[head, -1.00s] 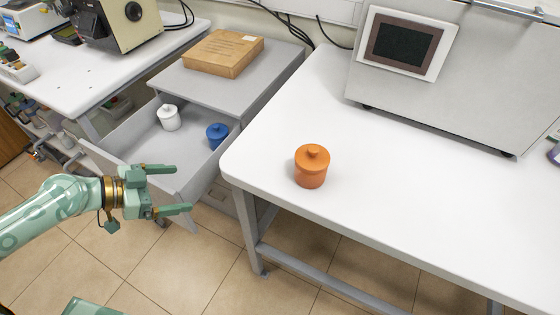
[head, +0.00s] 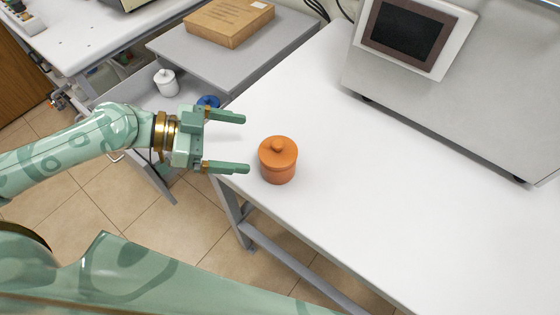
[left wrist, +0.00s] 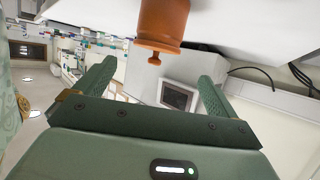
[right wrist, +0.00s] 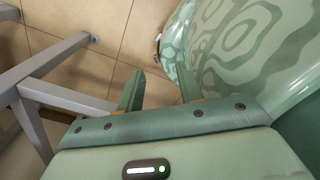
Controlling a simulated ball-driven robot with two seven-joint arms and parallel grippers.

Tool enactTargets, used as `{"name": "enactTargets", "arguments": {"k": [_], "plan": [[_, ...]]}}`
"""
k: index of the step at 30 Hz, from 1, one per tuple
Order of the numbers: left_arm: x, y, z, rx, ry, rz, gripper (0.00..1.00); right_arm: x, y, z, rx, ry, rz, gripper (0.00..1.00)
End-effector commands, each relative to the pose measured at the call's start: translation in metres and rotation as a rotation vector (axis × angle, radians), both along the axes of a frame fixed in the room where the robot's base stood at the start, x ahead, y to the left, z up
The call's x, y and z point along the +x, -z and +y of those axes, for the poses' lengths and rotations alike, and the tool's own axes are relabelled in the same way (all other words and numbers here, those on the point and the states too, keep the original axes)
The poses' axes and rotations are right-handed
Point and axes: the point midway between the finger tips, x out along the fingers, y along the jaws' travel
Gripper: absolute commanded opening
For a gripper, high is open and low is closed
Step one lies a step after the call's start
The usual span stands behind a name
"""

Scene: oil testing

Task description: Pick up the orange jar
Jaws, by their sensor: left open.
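The orange jar (head: 278,162) with its knobbed lid stands upright on the white table near its left edge. My left gripper (head: 246,144) is open, just left of the jar, with its fingers pointing toward it. The jar is outside the fingers and apart from them. In the left wrist view the jar (left wrist: 161,22) shows upside down, beyond and between the two fingertips (left wrist: 158,72). My right gripper (right wrist: 158,85) shows in the right wrist view, with its two fingers apart and nothing between them, low over the floor.
A grey machine with a screen (head: 408,35) stands at the back of the white table (head: 400,200). A white jar (head: 166,82) and a partly hidden blue jar (head: 208,101) sit in the open drawer at left. A cardboard box (head: 229,22) lies on the grey cabinet.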

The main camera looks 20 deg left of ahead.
Motion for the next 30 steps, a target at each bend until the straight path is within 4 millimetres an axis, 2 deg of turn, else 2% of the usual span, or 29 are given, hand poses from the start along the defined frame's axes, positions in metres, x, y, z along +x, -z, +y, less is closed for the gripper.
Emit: {"name": "enactTargets", "arguments": {"k": [3,6,13,20,29,30], "plan": [[0.012,0.007,-0.024,-0.005,0.002,-0.006,0.96,0.004,-0.004,-0.002,-0.003,-0.002,-0.006,0.36],[0.018,0.015,-0.038,-0.005,0.0,-0.001,0.96,0.008,-0.006,-0.006,-0.009,-0.003,-0.012,0.36],[0.024,0.025,-0.055,-0.002,0.0,-0.001,0.96,0.01,-0.008,-0.011,-0.014,0.0,-0.016,0.36],[0.034,0.042,-0.086,-0.003,0.0,0.0,0.96,0.011,-0.01,-0.011,-0.015,0.001,-0.019,0.36],[0.037,0.047,-0.091,0.001,-0.001,0.001,0.96,0.012,-0.01,-0.011,-0.015,0.001,-0.02,0.36],[0.037,0.047,-0.091,0.001,-0.001,0.001,0.87,0.012,-0.01,-0.011,-0.015,0.001,-0.02,0.36]]}}
